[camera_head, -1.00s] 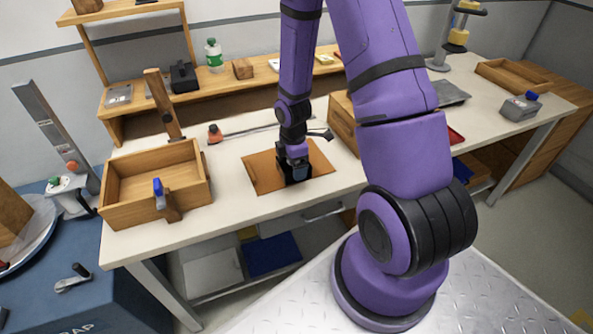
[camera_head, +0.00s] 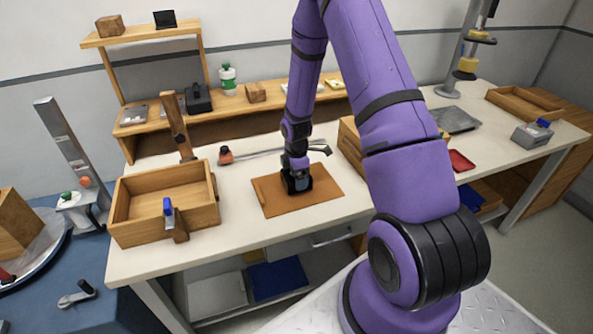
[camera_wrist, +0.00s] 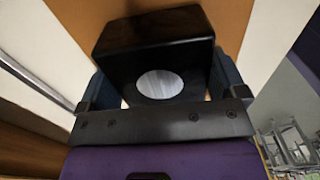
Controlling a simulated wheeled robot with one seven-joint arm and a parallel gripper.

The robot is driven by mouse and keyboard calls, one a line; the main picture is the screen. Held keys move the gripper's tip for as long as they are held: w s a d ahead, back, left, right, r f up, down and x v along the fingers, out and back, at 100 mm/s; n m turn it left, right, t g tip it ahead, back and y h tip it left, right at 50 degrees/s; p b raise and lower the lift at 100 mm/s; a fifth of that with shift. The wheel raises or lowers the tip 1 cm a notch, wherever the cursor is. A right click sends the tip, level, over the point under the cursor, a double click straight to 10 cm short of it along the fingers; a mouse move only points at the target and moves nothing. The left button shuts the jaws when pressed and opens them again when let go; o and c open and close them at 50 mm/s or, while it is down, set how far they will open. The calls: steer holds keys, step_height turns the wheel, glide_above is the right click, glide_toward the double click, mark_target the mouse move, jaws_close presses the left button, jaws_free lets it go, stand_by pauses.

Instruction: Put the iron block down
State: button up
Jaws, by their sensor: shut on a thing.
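The iron block (camera_wrist: 155,38) is black and fills the space between the two fingers in the wrist view. My gripper (camera_head: 297,186) is shut on it, over the brown mat (camera_head: 322,196) on the bench. In the head view the block is mostly hidden by my gripper. The orange-brown mat surface (camera_wrist: 228,18) shows behind the block in the wrist view. I cannot tell whether the block touches the mat.
A wooden box (camera_head: 120,205) with a blue-handled clamp stands left of the mat. A wooden block-like box (camera_head: 350,142) stands at its right. A long metal tool (camera_head: 270,153) lies behind. A red tray (camera_head: 461,160) lies farther right. Bare mat shows around my gripper.

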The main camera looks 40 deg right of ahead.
steer(key=shift+f, duration=0.4)
steer(key=o, duration=1.4)
steer(key=shift+f, duration=0.15)
